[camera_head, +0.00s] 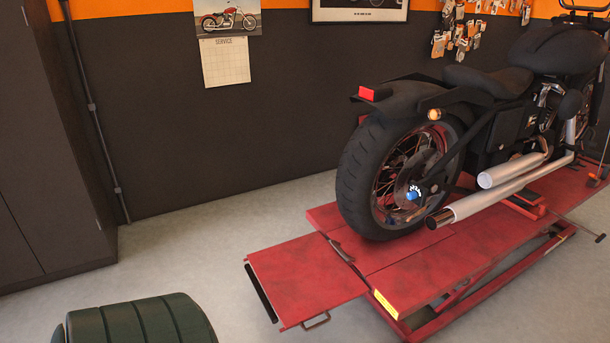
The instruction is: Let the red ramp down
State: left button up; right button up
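The red ramp (305,280) is a flat red plate at the near left end of the red motorcycle lift (440,270). It sticks out to the left from the lift's deck, roughly in line with it. A black strip (261,292) runs along its outer edge, and a small metal handle (316,321) shows on its near side. A dark bar-like piece (341,252) lies at the joint between ramp and deck. Neither of my grippers is in view.
A black motorcycle (480,130) stands on the lift, its rear wheel (395,180) near the ramp. A dark green ribbed padded object (140,322) is at the bottom left. A dark cabinet (45,150) stands at the left. The floor (200,255) left of the ramp is clear.

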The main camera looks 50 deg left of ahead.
aim_at(304, 277)
jog(key=u, duration=1.5)
